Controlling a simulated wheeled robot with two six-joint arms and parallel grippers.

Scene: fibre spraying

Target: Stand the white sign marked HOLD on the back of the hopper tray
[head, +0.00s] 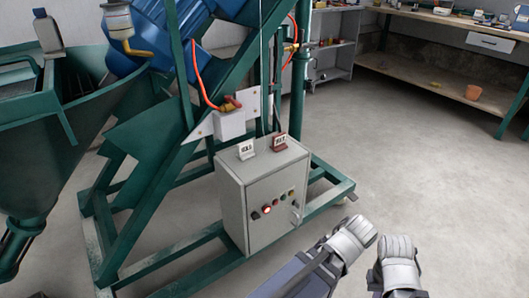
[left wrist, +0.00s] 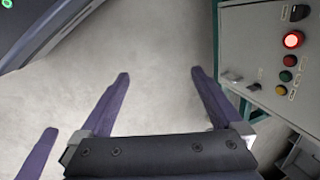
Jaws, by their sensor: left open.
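A small white sign (head: 246,150) with dark lettering stands on top of the grey control box (head: 235,185); the word is too small to read surely. The hopper (head: 35,150) is the green funnel at the far left, with a tray-like top (head: 15,88) at its upper edge. My left gripper (head: 354,236) is low in front of and right of the box, apart from the sign. In the left wrist view its fingers (left wrist: 160,74) are spread over bare floor with nothing between them. My right gripper (head: 398,262) is beside it; its fingertips are hidden in the head view.
A red-brown sign (head: 280,142) stands right of the white one. The box front (left wrist: 265,70) has a lit red button (left wrist: 293,40). A grey bottle (head: 47,32) stands by the hopper. Green frame beams (head: 150,185) lie between box and hopper. Floor at right (head: 420,170) is clear.

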